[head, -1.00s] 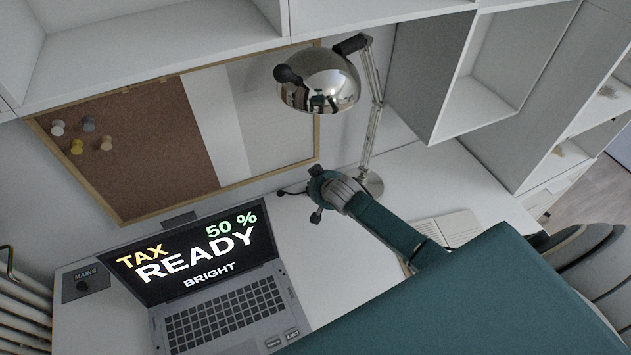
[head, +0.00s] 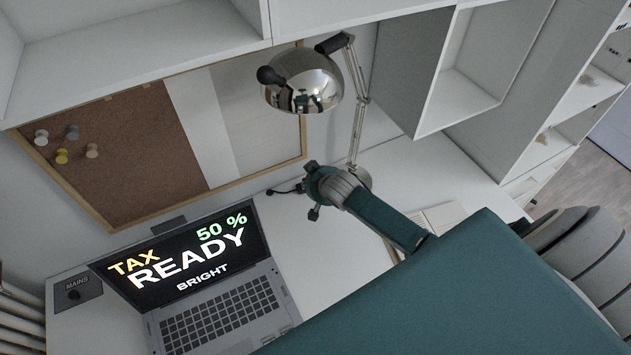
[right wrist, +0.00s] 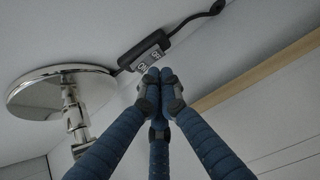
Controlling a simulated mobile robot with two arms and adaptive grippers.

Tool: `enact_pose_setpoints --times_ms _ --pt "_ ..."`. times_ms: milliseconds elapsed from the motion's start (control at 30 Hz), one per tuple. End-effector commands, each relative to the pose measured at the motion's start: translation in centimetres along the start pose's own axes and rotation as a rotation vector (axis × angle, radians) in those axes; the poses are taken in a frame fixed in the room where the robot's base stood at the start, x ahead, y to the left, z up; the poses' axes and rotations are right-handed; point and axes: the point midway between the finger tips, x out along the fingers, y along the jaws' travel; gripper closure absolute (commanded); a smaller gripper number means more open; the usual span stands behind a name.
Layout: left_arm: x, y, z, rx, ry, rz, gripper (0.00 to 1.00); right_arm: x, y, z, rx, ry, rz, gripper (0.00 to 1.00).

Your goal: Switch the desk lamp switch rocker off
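The desk lamp (head: 302,82) has a chrome shade and a jointed arm, and stands at the back of the white desk. Its round chrome base (right wrist: 62,93) fills the left of the right wrist view. Next to the base, a small black cord switch (right wrist: 143,55) carries two pale labelled patches; the rocker's position is not clear. In the head view my right wrist hides the switch. My left gripper is out of view.
An open laptop (head: 225,312) stands on the desk at left, beside a MAINS box (head: 76,291). A cork and white board (head: 130,150) leans at the back. An open notebook (head: 445,217) lies right of my arm. White shelves (head: 475,80) hang above.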

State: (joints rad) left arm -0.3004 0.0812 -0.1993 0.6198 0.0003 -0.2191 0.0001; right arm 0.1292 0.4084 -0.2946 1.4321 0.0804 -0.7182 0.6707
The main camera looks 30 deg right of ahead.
Motion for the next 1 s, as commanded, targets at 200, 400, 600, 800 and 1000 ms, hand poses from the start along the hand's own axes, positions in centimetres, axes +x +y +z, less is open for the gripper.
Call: enact_pose_setpoints --times_ms 200,400,600,800,1000 --pt "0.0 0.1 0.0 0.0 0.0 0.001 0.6 -4.4 0.0 0.0 -0.002 0.001 -0.001 1.0" --pt "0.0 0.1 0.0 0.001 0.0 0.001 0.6 -8.0 0.0 0.1 -0.001 0.0 -0.001 1.0" --pt "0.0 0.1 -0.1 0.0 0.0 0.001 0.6 -9.9 0.0 0.1 0.0 -0.001 0.001 1.0" --pt "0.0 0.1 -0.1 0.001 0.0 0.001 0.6 -10.2 0.0 0.1 0.0 -0.001 0.001 1.0" --pt "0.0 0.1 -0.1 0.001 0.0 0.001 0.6 -10.2 0.0 0.0 0.0 -0.001 0.001 1.0"
